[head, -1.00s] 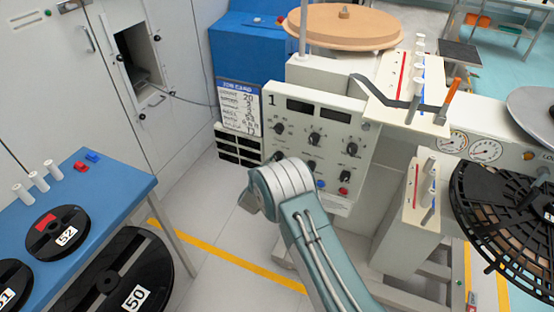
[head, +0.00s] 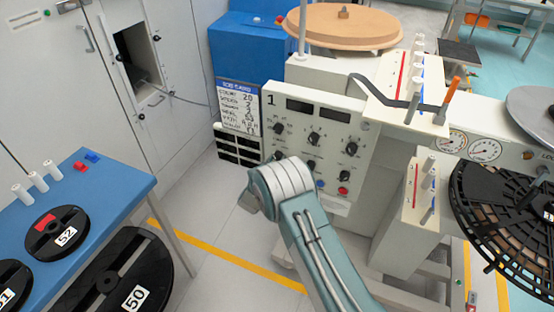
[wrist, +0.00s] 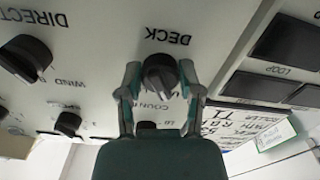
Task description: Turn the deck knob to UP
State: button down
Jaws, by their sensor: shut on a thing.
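The deck knob (wrist: 160,76) is a dark round knob with a raised grip, next to the upside-down word DECK on the white control panel (wrist: 225,25). In the wrist view my gripper (wrist: 160,73) has one finger on each side of it and is shut on it. I cannot tell clearly which mark the knob points to. In the head view the panel (head: 325,120) carries the number 1 and rows of dark knobs. My arm covers part of its lower left there, and my gripper is hidden behind the arm.
Other dark knobs (wrist: 25,57) sit close beside my gripper on the panel, with dark slots (wrist: 285,40) on the other side. A blue table (head: 120,190) with reels stands at left. A large black reel (head: 510,215) hangs at right.

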jog(key=shift+c, duration=1.8)
grip_release()
jog(key=shift+s+a+f, duration=0.15)
jog(key=shift+f, duration=0.25)
jog(key=shift+o, duration=0.5)
jog(key=shift+a+r, duration=0.1)
jog(key=shift+r, duration=0.1)
jog(key=v, duration=1.1)
jog(key=shift+s+a, duration=0.15)
jog(key=shift+s, duration=0.2)
